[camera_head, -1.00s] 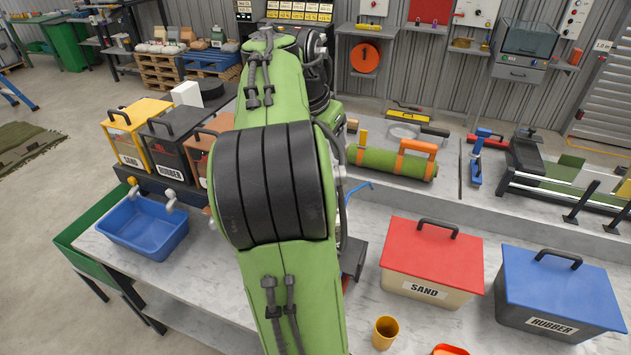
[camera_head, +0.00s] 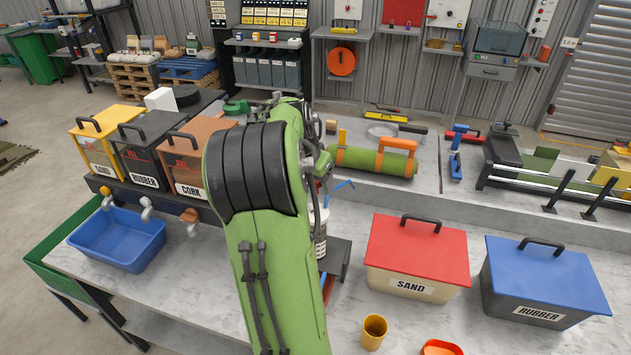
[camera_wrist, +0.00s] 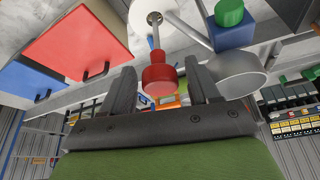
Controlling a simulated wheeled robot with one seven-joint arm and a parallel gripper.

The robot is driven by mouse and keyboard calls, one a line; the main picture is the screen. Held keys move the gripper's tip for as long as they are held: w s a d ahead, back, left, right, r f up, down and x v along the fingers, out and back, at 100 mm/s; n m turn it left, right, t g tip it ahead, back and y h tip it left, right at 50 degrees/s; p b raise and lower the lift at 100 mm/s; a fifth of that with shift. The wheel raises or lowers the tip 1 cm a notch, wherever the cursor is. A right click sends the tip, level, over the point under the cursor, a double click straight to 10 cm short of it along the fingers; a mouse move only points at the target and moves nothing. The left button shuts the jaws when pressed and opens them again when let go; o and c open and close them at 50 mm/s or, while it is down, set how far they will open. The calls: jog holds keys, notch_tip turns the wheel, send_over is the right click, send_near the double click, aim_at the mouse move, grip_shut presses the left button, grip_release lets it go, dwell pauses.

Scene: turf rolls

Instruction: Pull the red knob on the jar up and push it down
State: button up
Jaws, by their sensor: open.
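In the wrist view, the red knob (camera_wrist: 160,80) sits on a thin metal rod that runs to the round white top of the jar (camera_wrist: 145,12). My gripper (camera_wrist: 159,75) is open, with its two dark fingers on either side of the knob in the picture. Gaps show between the knob and both fingers. I cannot tell whether the knob is at fingertip depth. In the head view, a strip of the white, labelled jar (camera_head: 321,240) shows beside my green arm, which hides the rest of it and my gripper.
The red-lidded SAND box (camera_head: 417,250), blue-lidded RUBBER box (camera_head: 548,280) and yellow cup (camera_head: 373,332) stand to the right. A grey cylinder (camera_wrist: 236,72) and blue block (camera_wrist: 232,32) are near the knob in the wrist view.

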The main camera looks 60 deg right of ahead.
aim_at(314, 195)
grip_shut()
notch_tip(314, 195, down, 6)
jog(key=b, duration=0.4)
jog(key=shift+r+b, duration=0.2)
jog(key=shift+b, duration=0.2)
jog(key=shift+a+r, duration=0.1)
jog(key=shift+a, duration=0.05)
grip_release()
jog(key=p+v, duration=0.3)
jog(key=v, duration=1.2)
jog(key=shift+r, duration=0.35)
